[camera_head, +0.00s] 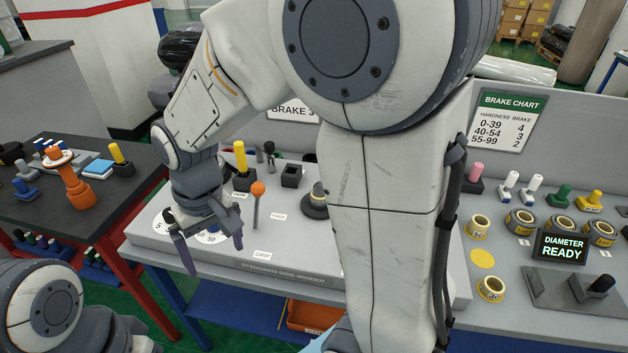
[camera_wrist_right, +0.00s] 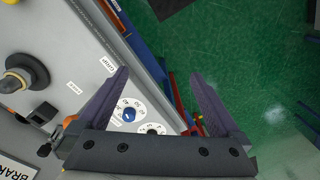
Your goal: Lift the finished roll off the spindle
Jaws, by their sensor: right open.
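My right gripper (camera_head: 211,245) is open and empty above the left front part of the winder bench, left of the orange-knobbed lever (camera_head: 257,189). Its two purple fingers also show apart in the right wrist view (camera_wrist_right: 158,76), with nothing between them. A dark, stepped round part (camera_head: 315,203), perhaps the spindle, stands right of the lever, partly hidden by my arm. It also shows at the left in the right wrist view (camera_wrist_right: 25,72), with a pale ring. I cannot make out a finished roll on it. My left gripper (camera_head: 143,344) is barely in view at the lower left.
A dark side table (camera_head: 60,208) with an orange stand (camera_head: 72,180) is at the left. An orange bin (camera_head: 312,316) is under the bench. My right arm blocks the middle.

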